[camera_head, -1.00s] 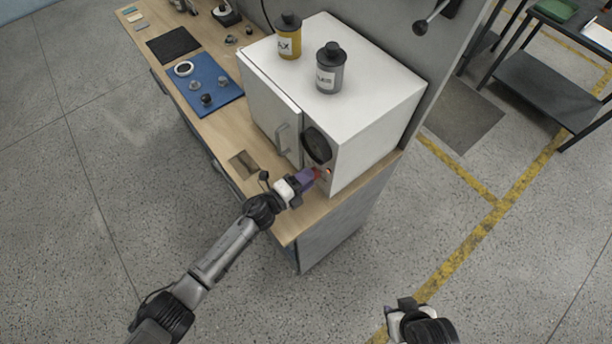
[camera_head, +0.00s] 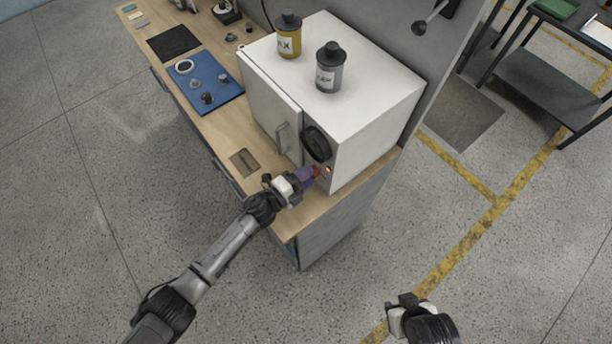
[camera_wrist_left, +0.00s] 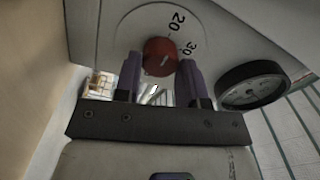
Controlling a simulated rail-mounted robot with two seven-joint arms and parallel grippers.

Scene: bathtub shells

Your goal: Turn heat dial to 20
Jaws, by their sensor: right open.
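The red heat dial (camera_wrist_left: 161,57) is on the white front panel (camera_wrist_left: 112,22) of the oven, with the printed numbers 20 (camera_wrist_left: 178,21) and 30 (camera_wrist_left: 189,48) to its right. The dial also shows in the head view (camera_head: 316,171). My left gripper (camera_wrist_left: 160,62) has its two purple fingers on either side of the dial, with tips close to its edges. I cannot tell whether they press on it. The left gripper (camera_head: 306,177) reaches the oven front in the head view. My right gripper (camera_head: 398,304) is open and empty, away from the oven, above the floor.
The white oven (camera_head: 370,110) stands on the wooden bench (camera_head: 345,198). A dark round gauge (camera_head: 316,143) is above the dial, and a door handle (camera_head: 282,138) is left. A yellow canister (camera_head: 289,38) and a grey canister (camera_head: 328,72) stand on top.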

